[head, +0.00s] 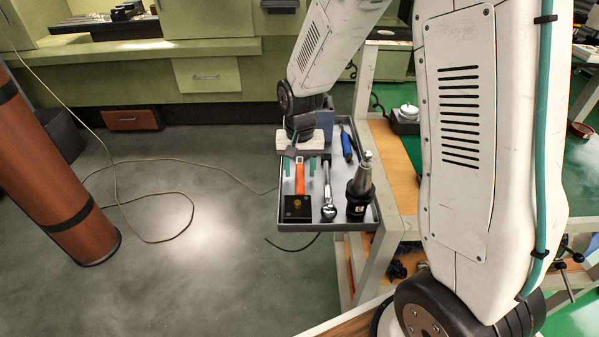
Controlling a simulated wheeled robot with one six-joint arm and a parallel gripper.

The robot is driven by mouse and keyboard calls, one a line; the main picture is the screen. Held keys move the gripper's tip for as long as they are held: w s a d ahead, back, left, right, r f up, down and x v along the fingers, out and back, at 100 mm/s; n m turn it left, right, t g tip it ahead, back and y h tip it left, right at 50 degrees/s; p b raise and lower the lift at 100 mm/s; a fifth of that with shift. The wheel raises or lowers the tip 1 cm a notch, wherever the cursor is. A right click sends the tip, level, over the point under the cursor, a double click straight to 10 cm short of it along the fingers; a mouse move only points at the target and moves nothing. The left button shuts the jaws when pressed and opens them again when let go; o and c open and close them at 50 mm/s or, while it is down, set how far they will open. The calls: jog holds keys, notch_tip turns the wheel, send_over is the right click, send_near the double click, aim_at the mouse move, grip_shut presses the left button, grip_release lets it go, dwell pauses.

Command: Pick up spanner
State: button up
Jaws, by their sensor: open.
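A grey tray (284,227) on the cart holds several tools. A long silver tool (328,196) with a rounded head at its near end lies in the middle of the tray; it looks like a spanner or ratchet. Left of it lies a tool with an orange handle (300,184), its far end hidden by my gripper. I cannot tell for sure which of the two is the spanner. I cannot tell whether the fingers touch anything.
A black and silver tool holder (361,191) stands upright at the tray's right. A dark square block (298,207) lies at the near left. A blue-handled tool (346,146) lies at the far right. The cart's upright (364,80) stands close to the tray's right side.

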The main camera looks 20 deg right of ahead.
jog(key=shift+f, duration=0.35)
grip_shut()
jog(key=shift+r, duration=0.1)
